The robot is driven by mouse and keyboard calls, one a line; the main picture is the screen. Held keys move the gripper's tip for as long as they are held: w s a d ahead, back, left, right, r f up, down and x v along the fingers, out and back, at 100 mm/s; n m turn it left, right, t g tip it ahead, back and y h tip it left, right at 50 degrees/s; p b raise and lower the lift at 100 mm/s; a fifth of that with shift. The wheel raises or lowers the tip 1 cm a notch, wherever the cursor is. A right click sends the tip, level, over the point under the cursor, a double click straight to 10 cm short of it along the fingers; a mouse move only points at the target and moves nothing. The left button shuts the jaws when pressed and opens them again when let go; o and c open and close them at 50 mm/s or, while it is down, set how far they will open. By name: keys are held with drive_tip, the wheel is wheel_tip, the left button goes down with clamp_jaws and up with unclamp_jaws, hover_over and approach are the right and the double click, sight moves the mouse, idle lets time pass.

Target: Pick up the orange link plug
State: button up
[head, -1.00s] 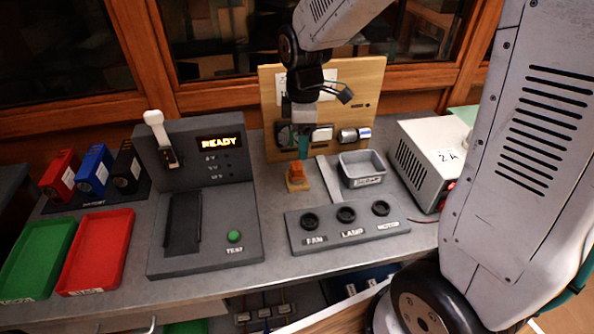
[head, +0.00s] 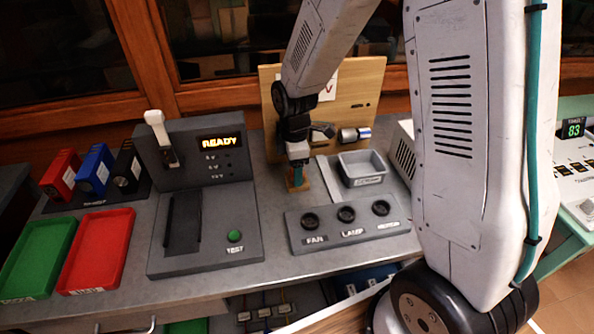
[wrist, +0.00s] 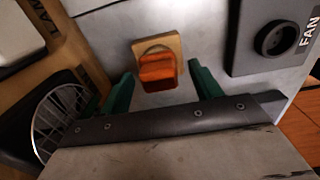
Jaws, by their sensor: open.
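The orange link plug (wrist: 157,72) stands on a small wooden base (wrist: 148,45) on the bench in the wrist view. My gripper (wrist: 160,88) is open, with its green fingers apart on the left and right of the plug. The plug shows between the fingers, with a gap on each side. In the head view my gripper (head: 297,175) is low over the wooden base (head: 304,183) and hides most or all of the plug.
A grey panel with FAN, LAMP and a third socket (head: 312,241) lies just in front. A small grey bin (head: 384,176) stands to the right. A wooden board (head: 368,95) stands behind. A grey test station (head: 172,264) with a READY display is to the left.

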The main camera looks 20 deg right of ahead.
drive_tip(key=c, duration=1.1)
drive_tip(key=shift+r, duration=0.55)
drive_tip(key=r, duration=0.1)
drive_tip(key=s+r, duration=0.1)
drive_tip(key=shift+a+r, duration=0.2)
drive_tip(key=shift+r, duration=0.1)
drive_tip(key=s+a, duration=0.1)
drive_tip(key=s, duration=0.3)
drive_tip(key=s+a+r, duration=0.1)
drive_tip(key=s+a, duration=0.1)
drive_tip(key=s, duration=0.3)
drive_tip(key=s+a, duration=0.2)
drive_tip(key=s, duration=0.3)
drive_tip(key=shift+a+r, duration=0.1)
drive_tip(key=shift+r, duration=0.05)
